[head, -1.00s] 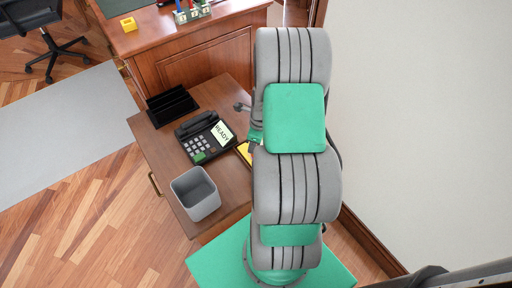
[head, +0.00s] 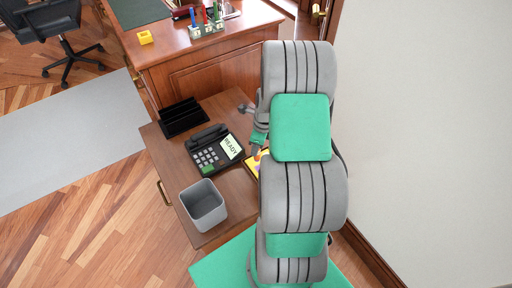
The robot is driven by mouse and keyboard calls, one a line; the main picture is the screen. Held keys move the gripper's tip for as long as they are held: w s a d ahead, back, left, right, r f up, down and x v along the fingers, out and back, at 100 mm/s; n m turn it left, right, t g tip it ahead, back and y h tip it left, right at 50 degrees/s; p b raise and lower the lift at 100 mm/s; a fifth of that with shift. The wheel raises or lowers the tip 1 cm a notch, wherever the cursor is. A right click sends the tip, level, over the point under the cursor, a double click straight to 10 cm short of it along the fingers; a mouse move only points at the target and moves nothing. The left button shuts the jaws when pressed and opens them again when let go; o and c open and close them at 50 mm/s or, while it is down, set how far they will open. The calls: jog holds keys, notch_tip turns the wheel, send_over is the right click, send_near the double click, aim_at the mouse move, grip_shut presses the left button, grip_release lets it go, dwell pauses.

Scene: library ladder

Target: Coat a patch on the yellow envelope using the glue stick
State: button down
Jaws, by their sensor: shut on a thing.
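The yellow envelope (head: 250,166) lies on the small wooden desk, just right of the phone. Only a narrow strip of it shows; my arm covers the rest. My gripper (head: 258,146) is partly hidden by my arm, just beyond the envelope's visible strip. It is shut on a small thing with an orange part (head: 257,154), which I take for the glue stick. It is too small and covered to tell whether it touches the envelope.
A black desk phone (head: 215,150) with a READY screen, a black tray (head: 184,119) and a grey bin (head: 203,206) stand on the small desk (head: 172,165). A larger desk (head: 200,58) holds a yellow block (head: 146,38) and several coloured items. A wall is at right.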

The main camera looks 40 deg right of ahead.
jog(key=shift+r+p, duration=0.6)
jog(key=shift+r, duration=0.5)
notch_tip(320, 180, up, 3)
jog(key=p, duration=0.3)
jog(key=shift+r, duration=0.15)
